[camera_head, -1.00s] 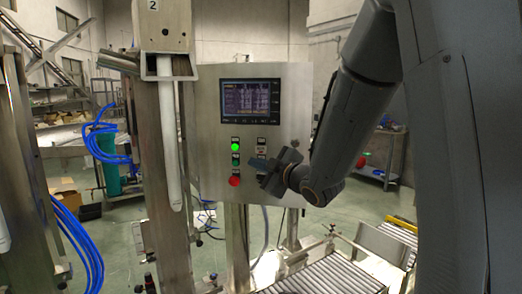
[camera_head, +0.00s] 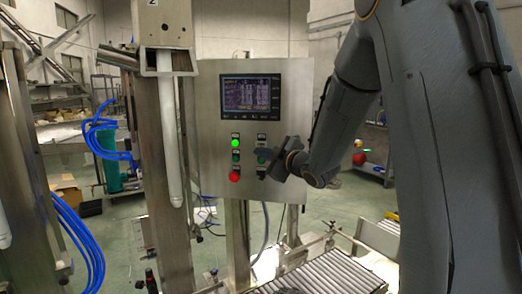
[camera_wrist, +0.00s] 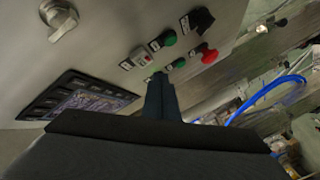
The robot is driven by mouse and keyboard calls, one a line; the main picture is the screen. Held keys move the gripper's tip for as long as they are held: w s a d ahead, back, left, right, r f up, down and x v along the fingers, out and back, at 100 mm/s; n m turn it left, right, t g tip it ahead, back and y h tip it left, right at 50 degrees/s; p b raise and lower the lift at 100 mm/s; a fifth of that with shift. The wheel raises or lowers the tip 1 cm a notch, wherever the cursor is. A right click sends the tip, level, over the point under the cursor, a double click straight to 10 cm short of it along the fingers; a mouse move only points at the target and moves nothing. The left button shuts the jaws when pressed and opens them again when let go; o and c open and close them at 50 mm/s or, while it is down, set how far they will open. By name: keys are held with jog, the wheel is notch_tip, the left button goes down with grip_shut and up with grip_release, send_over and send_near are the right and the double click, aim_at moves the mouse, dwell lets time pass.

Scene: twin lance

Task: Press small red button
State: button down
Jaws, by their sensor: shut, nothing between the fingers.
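The grey control panel (camera_head: 215,105) shows a lit green button (camera_head: 235,143), a dark green button (camera_head: 236,158) and a large red button (camera_head: 234,176) in its left column. In the right column, the small top button (camera_head: 262,143) looks too small to read clearly; in the wrist view a small reddish-white fixture (camera_wrist: 140,57) sits beside a green button (camera_wrist: 168,38). My gripper (camera_head: 262,156) is shut and empty in front of the right column, partly covering it. In the wrist view its fingertips (camera_wrist: 158,76) overlap the panel near the buttons; contact cannot be told.
A screen (camera_head: 251,95) is above the buttons. A black switch (camera_wrist: 197,20) and a metal knob (camera_wrist: 60,25) stand out from the panel. A steel post (camera_head: 155,130) with a white tube rises to the left, and a roller conveyor (camera_head: 325,274) lies below.

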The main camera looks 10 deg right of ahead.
jog(key=shift+w+d, duration=0.3)
jog(key=shift+w, duration=0.3)
jog(key=shift+w, duration=0.1)
dwell(1.6)
jog(key=shift+w+d, duration=0.15)
jog(key=shift+w, duration=0.1)
jog(key=shift+w+d, duration=0.15)
jog(key=shift+w, duration=0.1)
dwell(0.7)
jog(key=shift+s, duration=0.1)
jog(key=shift+s+a, duration=0.3)
jog(key=shift+s, duration=0.25)
jog(key=s, duration=0.1)
jog(key=s+a, duration=0.1)
jog(key=s, duration=0.1)
jog(key=s+a, duration=0.1)
jog(key=shift+s+a+b, duration=0.1)
jog(key=shift+s+b, duration=0.15)
jog(key=shift+b, duration=0.1)
dwell(0.4)
